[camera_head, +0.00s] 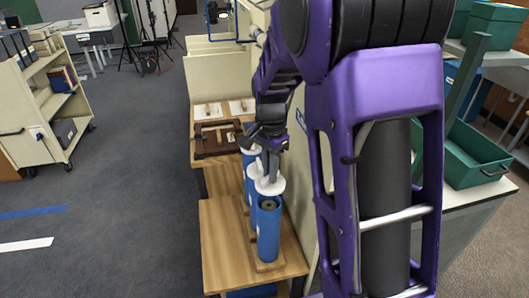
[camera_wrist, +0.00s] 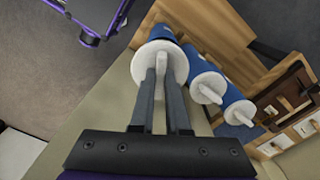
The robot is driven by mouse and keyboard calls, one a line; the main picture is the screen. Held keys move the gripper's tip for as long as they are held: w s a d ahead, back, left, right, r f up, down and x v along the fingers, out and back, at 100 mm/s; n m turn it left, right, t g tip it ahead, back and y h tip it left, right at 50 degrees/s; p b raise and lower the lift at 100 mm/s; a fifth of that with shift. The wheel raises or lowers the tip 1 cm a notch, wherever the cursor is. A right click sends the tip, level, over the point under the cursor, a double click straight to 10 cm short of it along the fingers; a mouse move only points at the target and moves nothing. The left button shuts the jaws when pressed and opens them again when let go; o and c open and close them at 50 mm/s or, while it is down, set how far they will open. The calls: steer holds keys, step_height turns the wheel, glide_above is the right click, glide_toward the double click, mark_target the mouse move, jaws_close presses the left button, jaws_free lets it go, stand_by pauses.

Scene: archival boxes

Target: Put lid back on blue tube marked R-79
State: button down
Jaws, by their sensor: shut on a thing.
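My gripper (camera_head: 269,160) is shut on the upright handle of a white round lid (camera_head: 272,188). The wrist view shows the fingers (camera_wrist: 161,78) pinching the handle, with the lid's white disc (camera_wrist: 146,70) beyond. The nearest blue tube (camera_head: 268,235) stands upright and its dark open top shows. The held lid is just above and slightly behind that top in the head view; it appears apart from it. In the wrist view the lid covers most of the tube (camera_wrist: 162,33). No R-79 marking can be read.
Two more blue tubes with white handled lids (camera_wrist: 208,88) (camera_wrist: 239,112) stand behind in a row. The wooden bench (camera_head: 222,245) has free room left of the tubes. A brown wooden frame (camera_head: 214,140) lies farther back. A pale partition (camera_head: 308,235) runs close on the right.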

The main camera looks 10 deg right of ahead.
mark_target(269, 186)
steer(key=shift+w+r, duration=0.3)
steer(key=shift+w, duration=0.05)
steer(key=shift+s+f, duration=0.15)
steer(key=shift+f, duration=0.4)
steer(key=shift+f+b, duration=1.7)
steer(key=shift+f, duration=0.9)
steer(key=shift+f+p, duration=0.2)
steer(key=shift+p, duration=0.15)
steer(key=shift+c, duration=1.7)
jaws_free()
